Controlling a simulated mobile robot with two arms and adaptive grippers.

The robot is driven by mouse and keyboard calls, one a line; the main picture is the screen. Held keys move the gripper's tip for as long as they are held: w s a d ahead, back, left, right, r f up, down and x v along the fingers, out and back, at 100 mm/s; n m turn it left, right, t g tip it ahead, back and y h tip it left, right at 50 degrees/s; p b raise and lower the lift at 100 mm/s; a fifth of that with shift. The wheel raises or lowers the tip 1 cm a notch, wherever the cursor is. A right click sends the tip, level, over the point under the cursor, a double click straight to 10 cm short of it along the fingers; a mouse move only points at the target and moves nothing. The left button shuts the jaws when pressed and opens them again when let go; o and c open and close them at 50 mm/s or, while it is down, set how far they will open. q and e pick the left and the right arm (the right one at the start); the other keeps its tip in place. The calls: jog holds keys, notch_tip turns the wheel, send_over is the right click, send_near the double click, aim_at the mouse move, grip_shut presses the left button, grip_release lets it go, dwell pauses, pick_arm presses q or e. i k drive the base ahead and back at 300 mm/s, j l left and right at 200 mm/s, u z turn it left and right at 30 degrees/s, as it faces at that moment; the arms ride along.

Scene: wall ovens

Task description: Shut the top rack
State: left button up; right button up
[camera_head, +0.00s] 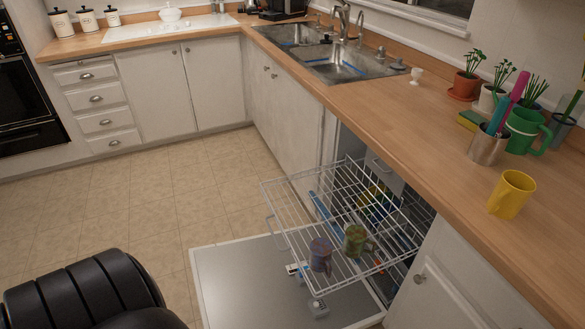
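The top rack (290,208) is a white wire rack pulled out of the dishwasher under the right-hand counter. It hangs above the lowered dishwasher door (232,285), with its rear part at the dishwasher opening. Two mugs stand at the rack's near side: a dull purple-red mug (320,256) and an olive-green mug (354,241). Blue and yellow items show through the wires farther in. Neither gripper is in view. A black rounded part at the lower left seems to be mine.
The wooden counter (440,135) runs above the dishwasher, with a yellow mug (511,193), a metal cup (487,147) and potted plants on it. A white cabinet door (470,275) stands right of the dishwasher. The tiled floor (150,190) is clear to the left.

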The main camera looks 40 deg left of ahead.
aim_at(332, 221)
jog(key=u, duration=1.4)
